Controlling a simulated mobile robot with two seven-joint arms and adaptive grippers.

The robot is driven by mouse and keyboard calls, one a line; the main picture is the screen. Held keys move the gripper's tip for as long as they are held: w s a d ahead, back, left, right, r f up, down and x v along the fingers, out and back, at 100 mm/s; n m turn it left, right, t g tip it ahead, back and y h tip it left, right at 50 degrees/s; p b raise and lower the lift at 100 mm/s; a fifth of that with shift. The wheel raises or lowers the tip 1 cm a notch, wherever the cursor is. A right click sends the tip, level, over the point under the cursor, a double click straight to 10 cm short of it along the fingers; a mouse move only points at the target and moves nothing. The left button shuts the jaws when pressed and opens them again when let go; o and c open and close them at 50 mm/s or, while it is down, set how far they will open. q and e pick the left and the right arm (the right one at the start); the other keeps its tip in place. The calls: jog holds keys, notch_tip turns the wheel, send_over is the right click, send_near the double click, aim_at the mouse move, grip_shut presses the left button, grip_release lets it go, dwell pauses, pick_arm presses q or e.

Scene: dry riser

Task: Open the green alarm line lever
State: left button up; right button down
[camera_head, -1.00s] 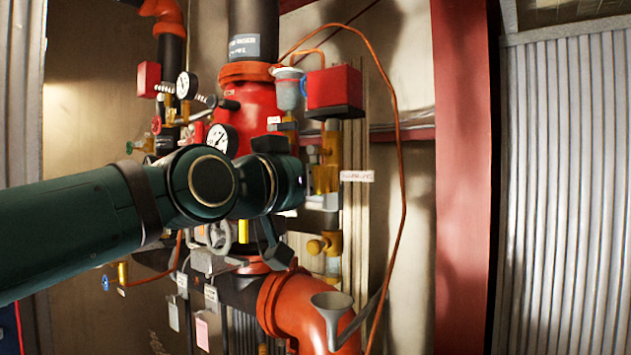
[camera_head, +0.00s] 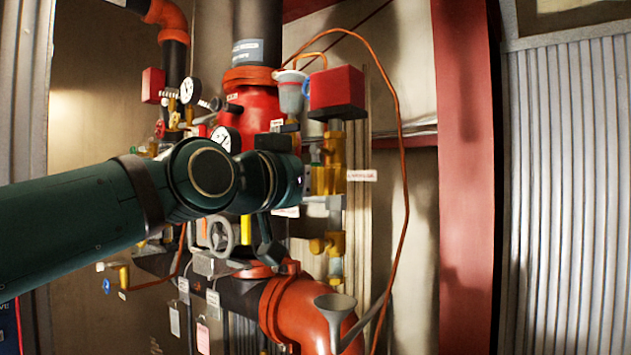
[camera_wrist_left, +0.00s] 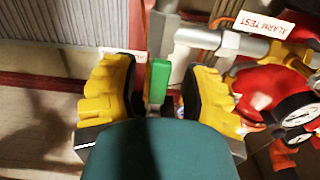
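The green lever (camera_wrist_left: 160,80) shows in the left wrist view, on a grey metal fitting, between the yellow and black fingers of my left gripper (camera_wrist_left: 158,88). The fingers are apart, with a gap on each side of the lever, so the gripper is open around it. A pipe beside it carries an "ALARM TEST" label (camera_wrist_left: 264,24). In the head view my dark green left arm reaches in front of the riser, and its wrist hides the gripper and most of what lies behind it. My right gripper is in neither view.
A red box (camera_head: 337,92) and brass valves (camera_head: 335,160) stand right of my wrist. Pressure gauges (camera_head: 190,91), a grey handwheel (camera_head: 222,237), an orange elbow (camera_head: 305,305) and a grey funnel (camera_head: 335,308) crowd the riser. An orange tube (camera_head: 398,110) loops at the right.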

pick_arm(q)
jog(key=v, duration=1.2)
dwell(0.4)
